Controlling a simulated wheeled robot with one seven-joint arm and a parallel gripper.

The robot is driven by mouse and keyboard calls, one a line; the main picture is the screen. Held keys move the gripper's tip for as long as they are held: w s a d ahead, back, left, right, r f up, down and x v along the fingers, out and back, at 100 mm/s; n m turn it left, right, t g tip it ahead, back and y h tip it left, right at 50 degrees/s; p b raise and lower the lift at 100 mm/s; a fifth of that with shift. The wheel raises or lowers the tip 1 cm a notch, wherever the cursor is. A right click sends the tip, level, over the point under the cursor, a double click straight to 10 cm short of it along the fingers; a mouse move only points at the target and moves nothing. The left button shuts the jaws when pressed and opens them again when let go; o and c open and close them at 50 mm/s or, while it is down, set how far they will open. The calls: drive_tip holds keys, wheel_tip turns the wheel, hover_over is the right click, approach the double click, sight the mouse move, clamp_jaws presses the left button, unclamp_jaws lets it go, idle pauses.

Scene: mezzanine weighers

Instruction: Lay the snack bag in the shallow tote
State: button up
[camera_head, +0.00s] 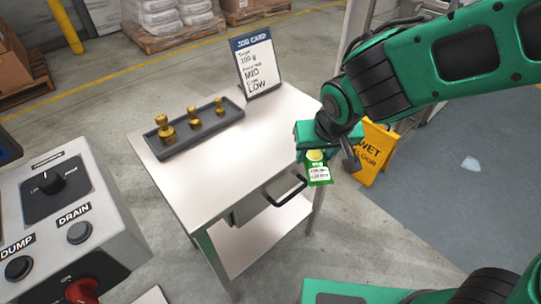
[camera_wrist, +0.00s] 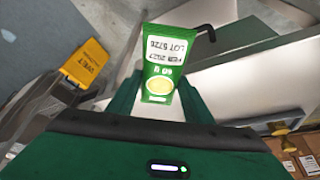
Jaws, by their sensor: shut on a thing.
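A small green snack bag (camera_head: 318,172) with a white label hangs below my gripper (camera_head: 325,150), just off the right edge of the white table. In the wrist view the snack bag (camera_wrist: 160,65) stands between the two dark green fingers (camera_wrist: 155,100), which are shut on it. Its label shows a lot number and a yellow round picture. My gripper's fingertips are partly hidden by its own body in the head view. I cannot make out a shallow tote for certain in either view.
The white table (camera_head: 250,150) bears a grey tray (camera_head: 200,132) with brass weights and a job card (camera_head: 257,62). A drawer with a black handle (camera_head: 287,190) is under its top. A yellow wet-floor sign (camera_head: 376,152) stands to the right. A control box (camera_head: 70,215) is at left.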

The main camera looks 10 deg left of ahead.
drive_tip(key=w+d+f+m, duration=0.1)
drive_tip(key=w+d+f, duration=0.2)
drive_tip(key=w+d, duration=0.2)
drive_tip(key=w+d+f+m, duration=0.1)
drive_tip(key=w+d+f, duration=0.3)
drive_tip(key=d, duration=0.8)
drive_tip(key=w+d+f+m+h, duration=0.1)
drive_tip(key=w+d+f, duration=0.2)
drive_tip(key=w+d, duration=0.5)
drive_tip(key=shift+w+d+f, duration=0.2)
drive_tip(key=shift+d, duration=0.35)
drive_tip(key=shift+r, duration=0.1)
